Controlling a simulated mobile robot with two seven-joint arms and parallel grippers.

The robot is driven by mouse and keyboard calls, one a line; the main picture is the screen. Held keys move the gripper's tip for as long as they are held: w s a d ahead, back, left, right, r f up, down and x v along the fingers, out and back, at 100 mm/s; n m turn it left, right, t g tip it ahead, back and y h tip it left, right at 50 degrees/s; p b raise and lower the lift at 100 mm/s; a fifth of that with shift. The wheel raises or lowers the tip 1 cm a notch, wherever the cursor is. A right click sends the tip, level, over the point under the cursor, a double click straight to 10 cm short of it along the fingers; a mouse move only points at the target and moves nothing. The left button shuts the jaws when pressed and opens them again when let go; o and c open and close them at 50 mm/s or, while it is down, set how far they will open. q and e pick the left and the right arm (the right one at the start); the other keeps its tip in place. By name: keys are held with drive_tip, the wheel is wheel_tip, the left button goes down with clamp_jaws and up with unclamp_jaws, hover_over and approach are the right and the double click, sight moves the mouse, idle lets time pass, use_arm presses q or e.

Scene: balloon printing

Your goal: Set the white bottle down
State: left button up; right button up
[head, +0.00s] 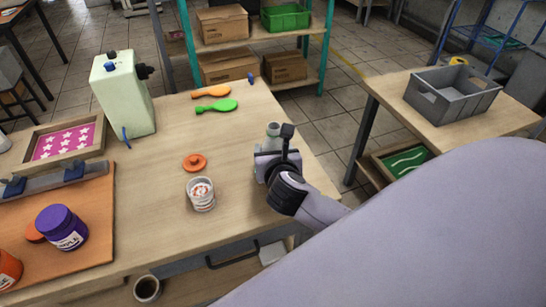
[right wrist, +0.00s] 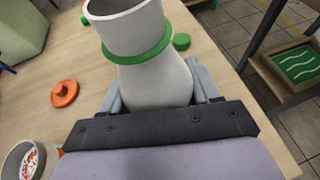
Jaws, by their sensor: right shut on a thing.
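The white bottle (right wrist: 155,75) has an open top and a green ring around its neck. It fills the upper middle of the right wrist view and looks upright or nearly so. In the head view only its pale upper part (head: 273,130) shows; my gripper hides the rest. My right gripper (head: 267,165) is shut on the bottle's body, with one finger on each side. It is at the right part of the wooden table (head: 240,210). I cannot tell whether the bottle's base touches the table. My left gripper is not in view.
A glass jar with orange bits (head: 201,194) and an orange lid (head: 194,162) stand left of the gripper. Orange and green balloon-shaped pieces (head: 217,105) lie behind. A pale green canister (head: 124,95) stands back left. A grey crate (head: 453,95) sits on another table.

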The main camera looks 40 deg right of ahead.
drive_tip(key=shift+f, duration=0.95)
drive_tip(key=o, duration=1.2)
drive_tip(key=shift+f, duration=0.1)
drive_tip(key=shift+s+a+r, duration=0.1)
drive_tip(key=shift+s+r, duration=0.1)
drive_tip(key=shift+r, duration=0.05)
drive_tip(key=p+v, duration=0.1)
drive_tip(key=v, duration=1)
drive_tip(key=shift+s+a, duration=0.15)
drive_tip(key=shift+s, duration=0.1)
